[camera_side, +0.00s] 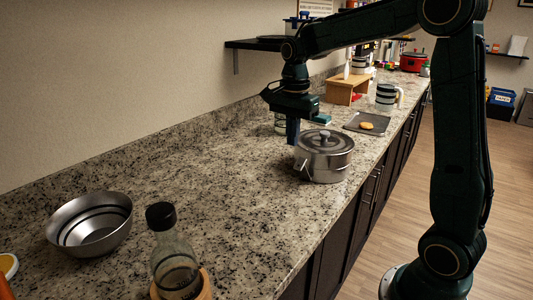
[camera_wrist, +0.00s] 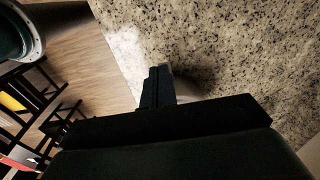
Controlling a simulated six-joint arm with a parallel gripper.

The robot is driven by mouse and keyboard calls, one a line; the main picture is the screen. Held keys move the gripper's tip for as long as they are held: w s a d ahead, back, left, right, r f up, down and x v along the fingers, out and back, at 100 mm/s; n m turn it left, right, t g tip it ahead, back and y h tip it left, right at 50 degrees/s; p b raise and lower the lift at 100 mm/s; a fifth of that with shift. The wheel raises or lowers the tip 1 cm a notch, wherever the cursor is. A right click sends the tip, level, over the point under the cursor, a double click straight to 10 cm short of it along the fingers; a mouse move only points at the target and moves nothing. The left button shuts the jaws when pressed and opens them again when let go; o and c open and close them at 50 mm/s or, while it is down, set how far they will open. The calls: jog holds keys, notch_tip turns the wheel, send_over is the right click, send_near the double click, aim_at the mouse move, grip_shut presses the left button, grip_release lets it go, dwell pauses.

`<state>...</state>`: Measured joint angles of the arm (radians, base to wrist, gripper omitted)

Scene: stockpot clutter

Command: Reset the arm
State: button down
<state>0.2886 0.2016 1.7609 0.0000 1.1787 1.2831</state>
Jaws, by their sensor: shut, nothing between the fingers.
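My gripper (camera_side: 292,132) points down over the granite counter (camera_side: 215,200), just to the left of the steel stockpot (camera_side: 326,164) in the side view. Its fingers are closed together with nothing between them; the closed fingers also show in the wrist view (camera_wrist: 157,87). The stockpot has its lid (camera_side: 325,141) on and stands upright near the counter's front edge. In the wrist view, a pale shape behind the fingers is mostly hidden by my gripper, and I cannot tell what it is.
A striped metal bowl (camera_side: 91,224) and a dark-capped bottle (camera_side: 172,262) stand at the near end. The counter's middle is clear.

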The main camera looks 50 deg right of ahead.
jog(key=shift+s+r, duration=0.1)
jog(key=s+a+n+t, duration=0.2)
jog(key=s+a+n, duration=0.1)
jog(key=s+n, duration=0.3)
jog(key=s+a+r+n+t, duration=0.1)
jog(key=s+a+n, duration=0.3)
jog(key=s+n, duration=0.2)
jog(key=s+a+r+n+t, duration=0.1)
jog(key=s+a+n+t, duration=0.1)
jog(key=s+a+n, duration=0.2)
jog(key=shift+s+a+n+t, duration=0.25)
jog(key=shift+s+n, duration=0.75)
jog(key=shift+s, duration=1.3)
jog(key=shift+r, duration=0.1)
jog(key=w+d+f+n+g+h, duration=0.1)
jog(key=w+d+f+n+g, duration=0.1)
jog(key=w+n, duration=0.7)
jog(key=w+d+f+n+g+h, duration=0.1)
jog(key=w+d+f+n+g, duration=0.1)
jog(key=w+d+n, duration=0.3)
jog(key=shift+w+f+n+g+h, duration=0.35)
jog(key=shift+w+n+g, duration=0.4)
jog(key=shift+w+n, duration=1.95)
